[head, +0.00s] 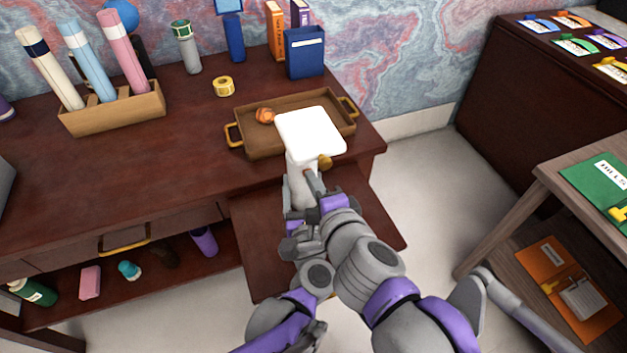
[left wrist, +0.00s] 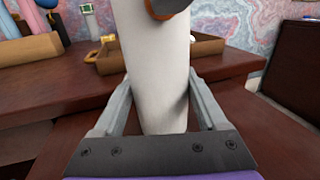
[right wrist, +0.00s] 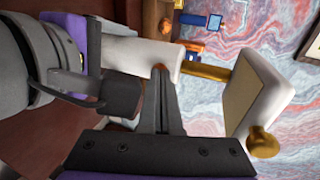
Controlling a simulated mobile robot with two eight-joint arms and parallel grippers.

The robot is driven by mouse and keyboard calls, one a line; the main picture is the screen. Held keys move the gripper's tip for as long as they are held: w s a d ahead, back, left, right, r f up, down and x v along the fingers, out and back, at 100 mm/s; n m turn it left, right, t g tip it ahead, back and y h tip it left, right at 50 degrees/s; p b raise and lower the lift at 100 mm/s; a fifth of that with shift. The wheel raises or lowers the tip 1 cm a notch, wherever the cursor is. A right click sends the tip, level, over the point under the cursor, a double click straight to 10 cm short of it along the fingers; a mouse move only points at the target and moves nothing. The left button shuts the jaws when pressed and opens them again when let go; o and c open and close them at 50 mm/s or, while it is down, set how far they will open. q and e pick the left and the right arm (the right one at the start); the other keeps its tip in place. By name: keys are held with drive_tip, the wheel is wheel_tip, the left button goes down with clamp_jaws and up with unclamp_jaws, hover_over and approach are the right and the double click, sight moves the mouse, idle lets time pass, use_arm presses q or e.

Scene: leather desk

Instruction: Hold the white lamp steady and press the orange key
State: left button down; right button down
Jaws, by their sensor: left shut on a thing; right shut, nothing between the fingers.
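The white lamp (head: 301,172) stands upright on the lower pull-out shelf, its square white head (head: 310,133) on top. My left gripper (left wrist: 160,88) has one finger on each side of the lamp's pale body (left wrist: 155,60) and is shut on it. My right gripper (right wrist: 160,72) is shut and empty, its fingertips at the lamp body. In the head view, my right arm hides much of my left gripper.
Behind the lamp, a brown tray (head: 262,144) with gold handles holds an orange ball (head: 265,116). A wooden holder (head: 112,112) with rolled tubes stands at the left. A yellow tape roll (head: 223,86) lies on the desk. The desk's middle is clear.

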use_arm(q)
drive_tip(key=shift+s+d, duration=0.1)
use_arm(e)
drive_tip(key=shift+w+a, duration=0.2)
drive_tip(key=shift+w, duration=0.65)
use_arm(q)
drive_tip(key=shift+s, duration=0.1)
use_arm(e)
drive_tip(key=v, duration=1)
drive_tip(key=shift+s, duration=0.2)
use_arm(q)
unclamp_jaws()
drive_tip(key=shift+w, duration=0.25)
use_arm(e)
drive_tip(key=shift+w, duration=0.1)
